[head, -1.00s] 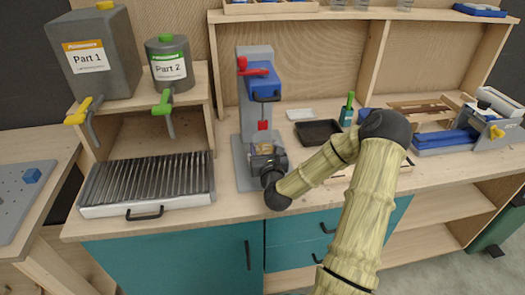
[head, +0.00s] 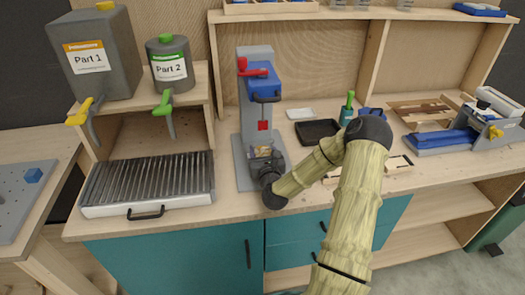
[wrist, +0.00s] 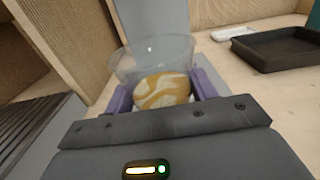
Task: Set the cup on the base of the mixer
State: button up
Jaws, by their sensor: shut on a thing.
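The mixer (head: 256,92) stands on the bench, a grey column with a blue head, a red lever and a red tip pointing down. Its flat grey base (head: 243,178) reaches toward the bench front. My gripper (wrist: 160,92) is shut on the clear cup (wrist: 150,60), with one purple finger on each side. The cup holds a tan and white swirled content. In the head view the cup (head: 263,151) shows small over the base, below the mixer head, partly hidden by my wrist. I cannot tell whether its bottom touches the base.
A ribbed grey tray (head: 150,182) lies left of the mixer. A black tray (head: 318,131) and a white dish (head: 300,114) are to its right. Part 1 (head: 100,55) and Part 2 (head: 170,65) containers stand on a shelf at the left.

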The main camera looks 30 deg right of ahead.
jog(key=shift+f, duration=0.2)
jog(key=o, duration=0.8)
jog(key=shift+r, duration=0.1)
jog(key=shift+r, duration=0.1)
jog(key=v, duration=0.9)
jog(key=shift+s+a+r, duration=0.1)
jog(key=shift+s+r, duration=0.15)
jog(key=shift+s, duration=0.15)
jog(key=shift+p+v, duration=0.8)
jog(key=shift+v, duration=0.3)
jog(key=shift+f, duration=0.2)
